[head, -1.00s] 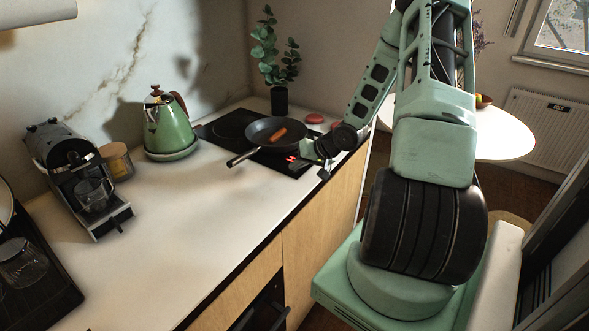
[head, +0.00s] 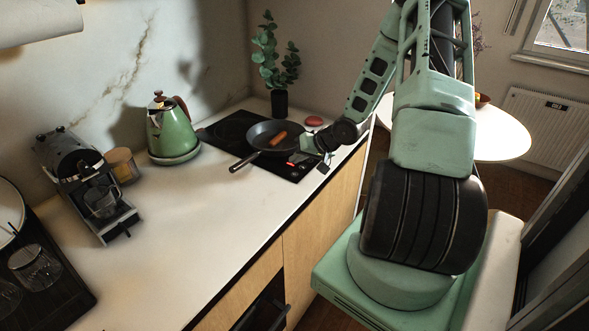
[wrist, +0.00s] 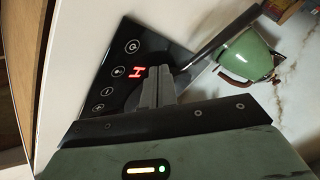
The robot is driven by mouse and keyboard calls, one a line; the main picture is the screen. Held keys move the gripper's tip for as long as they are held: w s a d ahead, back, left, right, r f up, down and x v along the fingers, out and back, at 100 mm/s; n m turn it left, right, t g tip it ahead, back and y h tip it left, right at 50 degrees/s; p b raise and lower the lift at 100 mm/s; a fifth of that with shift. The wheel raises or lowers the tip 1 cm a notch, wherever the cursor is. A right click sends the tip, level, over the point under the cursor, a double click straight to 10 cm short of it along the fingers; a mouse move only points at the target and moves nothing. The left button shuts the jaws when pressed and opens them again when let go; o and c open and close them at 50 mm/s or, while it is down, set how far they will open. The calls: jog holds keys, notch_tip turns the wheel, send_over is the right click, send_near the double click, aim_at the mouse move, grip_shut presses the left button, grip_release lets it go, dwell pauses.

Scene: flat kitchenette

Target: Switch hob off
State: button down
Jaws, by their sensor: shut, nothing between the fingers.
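The black hob (head: 230,127) is set into the counter in the head view. Its touch panel (wrist: 122,88) fills the upper left of the wrist view, with a round power symbol (wrist: 131,47), other round symbols and a lit red display (wrist: 136,73). The display resembles an H. A dark frying pan (head: 263,145) holding a sausage-like item (head: 279,138) sits on the hob. My gripper (wrist: 160,71) is shut and empty, over the panel beside the display and apart from the power symbol in the picture. I cannot tell whether its tips touch the glass.
The pan handle (head: 243,163) sticks out toward the counter front. A green kettle (head: 171,130) stands left of the hob, a coffee machine (head: 85,180) further left. A plant (head: 278,65) stands behind. The counter middle is clear.

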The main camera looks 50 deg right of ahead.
notch_tip(320, 180, up, 2)
jog(key=shift+p, duration=0.85)
jog(key=shift+f, duration=0.1)
